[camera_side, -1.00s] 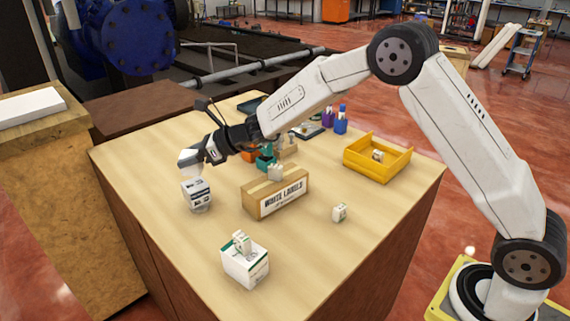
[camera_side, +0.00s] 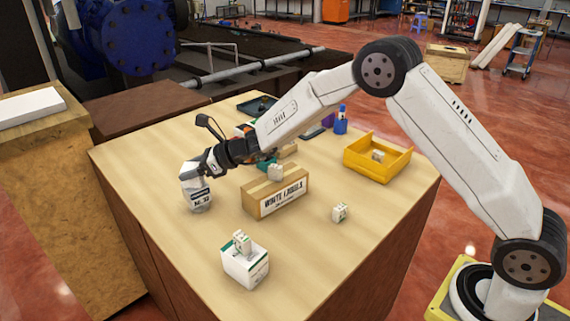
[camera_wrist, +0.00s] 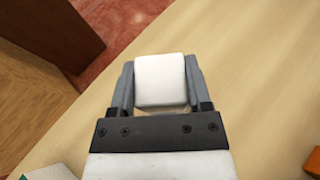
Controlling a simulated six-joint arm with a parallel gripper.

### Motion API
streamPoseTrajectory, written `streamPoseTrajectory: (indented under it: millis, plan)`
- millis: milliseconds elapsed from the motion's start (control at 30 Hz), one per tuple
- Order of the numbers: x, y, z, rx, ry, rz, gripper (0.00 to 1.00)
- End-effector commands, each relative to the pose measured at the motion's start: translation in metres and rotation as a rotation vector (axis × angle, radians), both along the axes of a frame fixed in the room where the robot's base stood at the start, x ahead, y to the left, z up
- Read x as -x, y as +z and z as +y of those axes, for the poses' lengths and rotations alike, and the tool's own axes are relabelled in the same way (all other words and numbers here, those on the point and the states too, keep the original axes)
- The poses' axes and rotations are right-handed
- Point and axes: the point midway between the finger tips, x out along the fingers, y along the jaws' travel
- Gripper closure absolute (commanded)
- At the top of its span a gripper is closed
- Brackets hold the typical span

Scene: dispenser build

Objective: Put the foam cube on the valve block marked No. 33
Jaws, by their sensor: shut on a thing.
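The foam cube is a plain white block (camera_wrist: 160,80), held between the two fingers of my gripper (camera_wrist: 160,88) in the wrist view. In the side view the cube (camera_side: 188,171) is low over the white valve block (camera_side: 199,200) near the left edge of the table. The block's label looks like "No. 33". The cube's underside is at or very near the block's top; I cannot tell whether they touch. My gripper (camera_side: 200,168) comes in from the right and is shut on the cube. The block does not show clearly in the wrist view.
A white and green box (camera_side: 245,268) is in front. A small white block (camera_side: 340,212) and a yellow bin (camera_side: 377,165) are farther right. The table's left edge is close.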

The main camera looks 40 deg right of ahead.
Motion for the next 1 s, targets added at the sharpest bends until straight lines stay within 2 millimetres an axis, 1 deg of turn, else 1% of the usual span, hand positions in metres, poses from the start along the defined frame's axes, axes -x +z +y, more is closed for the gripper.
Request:
streamPoseTrajectory:
  millis: [67,100,167,200,500,633,867,1000]
  plan:
    - [0.0,-0.002,0.0,-0.001,0.001,0.001,0.91]
    - [0.0,-0.002,0.0,0.0,0.0,0.0,0.28]
    - [0.0,-0.002,0.0,0.0,0.0,0.0,0.09]
    - [0.0,-0.002,0.0,0.0,0.0,0.0,0.02]
    - [0.0,-0.002,0.0,0.0,0.0,0.0,0.02]
    - [0.0,0.002,0.0,0.001,0.0,-0.001,0.02]
    - [0.009,0.007,-0.01,-0.001,0.0,-0.001,0.02]
    - [0.02,0.013,-0.02,0.001,-0.002,-0.001,0.02]
